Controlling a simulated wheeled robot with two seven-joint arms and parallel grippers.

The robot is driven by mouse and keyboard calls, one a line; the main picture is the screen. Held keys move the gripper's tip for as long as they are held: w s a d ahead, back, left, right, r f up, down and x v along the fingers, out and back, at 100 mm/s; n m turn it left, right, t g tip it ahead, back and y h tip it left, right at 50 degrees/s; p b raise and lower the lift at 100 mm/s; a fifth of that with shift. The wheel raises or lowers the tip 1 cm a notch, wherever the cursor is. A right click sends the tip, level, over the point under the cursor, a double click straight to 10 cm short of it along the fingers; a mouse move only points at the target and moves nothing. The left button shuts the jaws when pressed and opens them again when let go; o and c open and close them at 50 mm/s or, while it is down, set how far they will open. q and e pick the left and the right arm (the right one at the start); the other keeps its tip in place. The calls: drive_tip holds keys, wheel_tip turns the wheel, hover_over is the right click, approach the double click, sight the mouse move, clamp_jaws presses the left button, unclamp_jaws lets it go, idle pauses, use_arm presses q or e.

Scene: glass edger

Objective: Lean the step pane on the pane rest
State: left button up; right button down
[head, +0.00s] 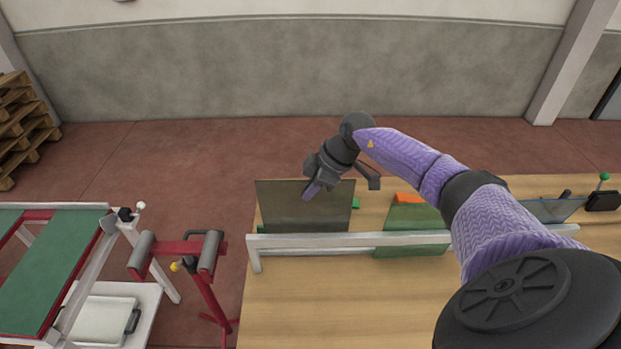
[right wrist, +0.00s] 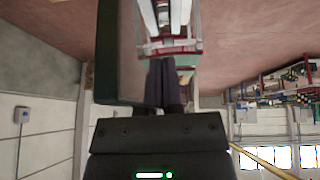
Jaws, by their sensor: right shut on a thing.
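A dark grey, see-through pane (head: 298,212), which I take to be the step pane, stands nearly upright at the left end of the table. My right gripper (head: 313,189) is shut on its upper edge. In the right wrist view the fingers (right wrist: 168,82) are together, and the pane (right wrist: 118,50) runs along their left side. The white rail (head: 350,240), which looks like the pane rest, crosses just in front of the pane's lower edge. I cannot tell whether the pane touches the rail or the table. My left gripper is not in view.
A green pane (head: 410,240) leans at the rail, with an orange piece (head: 407,198) behind it. A bluish pane (head: 552,210) is farther right, partly behind my arm. The wooden table (head: 330,310) is bare in front. A red roller stand (head: 205,290) and green-belted conveyor (head: 55,265) stand left.

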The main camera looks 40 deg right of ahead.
sight(311, 217)
wheel_tip(311, 217, down, 4)
drive_tip(key=shift+w+d+r+b, duration=0.1)
drive_tip(key=shift+w+r+b, duration=0.05)
drive_tip(key=shift+b, duration=0.85)
drive_tip(key=shift+f+b, duration=0.3)
drive_tip(key=shift+f, duration=0.35)
drive_tip(key=shift+f, duration=0.25)
drive_tip(key=shift+f+b, duration=0.25)
drive_tip(key=shift+b, duration=0.1)
drive_tip(key=c, duration=0.7)
unclamp_jaws()
drive_tip(key=shift+c, duration=0.2)
drive_tip(key=shift+o, duration=0.2)
